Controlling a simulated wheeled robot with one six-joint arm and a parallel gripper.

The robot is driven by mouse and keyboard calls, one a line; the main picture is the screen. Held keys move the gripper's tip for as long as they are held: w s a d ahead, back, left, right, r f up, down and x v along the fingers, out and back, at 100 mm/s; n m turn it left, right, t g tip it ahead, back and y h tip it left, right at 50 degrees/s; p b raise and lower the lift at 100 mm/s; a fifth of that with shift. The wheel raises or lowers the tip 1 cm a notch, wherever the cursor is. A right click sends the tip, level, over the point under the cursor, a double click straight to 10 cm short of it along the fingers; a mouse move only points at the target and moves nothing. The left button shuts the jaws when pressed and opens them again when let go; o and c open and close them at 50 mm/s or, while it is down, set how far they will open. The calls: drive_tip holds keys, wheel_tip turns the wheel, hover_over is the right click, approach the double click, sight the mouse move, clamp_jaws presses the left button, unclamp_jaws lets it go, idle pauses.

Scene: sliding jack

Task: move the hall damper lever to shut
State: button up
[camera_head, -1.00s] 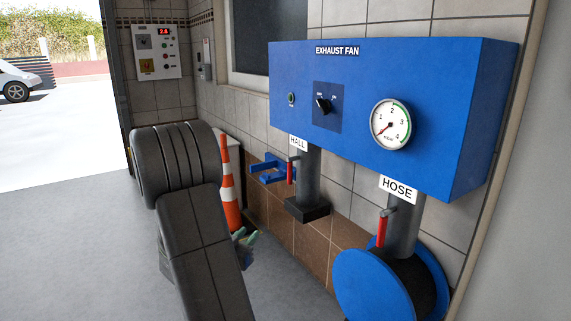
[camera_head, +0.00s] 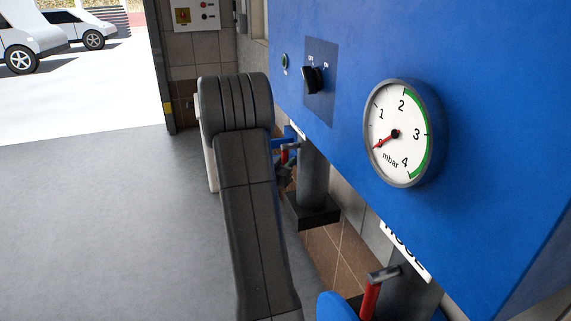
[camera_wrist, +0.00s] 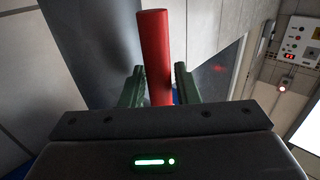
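The hall damper lever, a red handle (camera_head: 284,156), hangs at the HALL pipe (camera_head: 313,180) below the blue fan box, mostly hidden behind my arm in the head view. In the wrist view the red lever (camera_wrist: 156,55) stands between the two green fingers of my gripper (camera_wrist: 160,70). The fingers are apart, one on each side of it, with a narrow gap at the right finger. Contact on the left side cannot be told. In the head view my gripper (camera_head: 286,170) is small and dark beside the lever.
The blue exhaust fan box (camera_head: 480,130) fills the upper right, with a gauge (camera_head: 399,134) reading near zero and a black knob (camera_head: 313,79). The hose lever (camera_head: 370,299) is at the lower right. Open grey floor (camera_head: 100,230) lies to the left.

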drive_tip(key=shift+w, duration=0.1)
clamp_jaws()
